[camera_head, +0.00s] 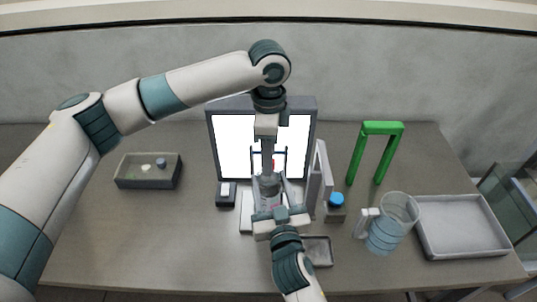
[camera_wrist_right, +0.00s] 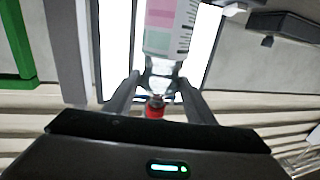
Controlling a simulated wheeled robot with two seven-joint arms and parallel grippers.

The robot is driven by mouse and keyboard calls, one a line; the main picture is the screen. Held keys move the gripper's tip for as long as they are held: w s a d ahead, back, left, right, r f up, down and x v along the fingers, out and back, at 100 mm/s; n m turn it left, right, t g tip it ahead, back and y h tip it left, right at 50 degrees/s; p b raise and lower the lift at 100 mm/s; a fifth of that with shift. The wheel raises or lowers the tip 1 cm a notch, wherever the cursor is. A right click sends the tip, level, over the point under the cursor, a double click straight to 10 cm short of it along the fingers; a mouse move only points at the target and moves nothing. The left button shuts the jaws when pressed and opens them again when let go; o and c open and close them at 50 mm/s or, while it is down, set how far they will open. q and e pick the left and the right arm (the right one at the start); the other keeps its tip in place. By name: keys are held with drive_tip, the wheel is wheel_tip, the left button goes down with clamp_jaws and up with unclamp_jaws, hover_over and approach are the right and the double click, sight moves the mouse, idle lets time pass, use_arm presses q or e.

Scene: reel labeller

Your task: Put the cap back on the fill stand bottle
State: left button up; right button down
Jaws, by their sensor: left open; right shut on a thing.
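My left arm arches over from the left, and its gripper (camera_head: 268,157) points down, open, in front of the bright panel. My right gripper (camera_head: 270,192) reaches in from the front, just below it. In the right wrist view the right gripper's fingers (camera_wrist_right: 158,92) close around the clear, narrow neck of a bottle (camera_wrist_right: 172,28) with a pink, green and white graduated label. A small red cap-like piece (camera_wrist_right: 155,107) shows between these fingers, at the neck end.
A bright framed panel (camera_head: 230,140) stands behind the grippers. A dark bin (camera_head: 150,182) is at left. The front left table is clear.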

use_arm(q)
drive_tip(key=shift+r, duration=2.2)
drive_tip(key=shift+c, duration=0.5)
drive_tip(key=shift+r+n, duration=0.75)
drive_tip(key=shift+n, duration=0.45)
drive_tip(key=shift+r+n, duration=0.5)
drive_tip(key=shift+n, duration=0.35)
drive_tip(key=shift+r+n, duration=0.45)
drive_tip(key=shift+n, duration=0.4)
drive_tip(key=shift+f, duration=0.1)
drive_tip(key=shift+f, duration=3.9)
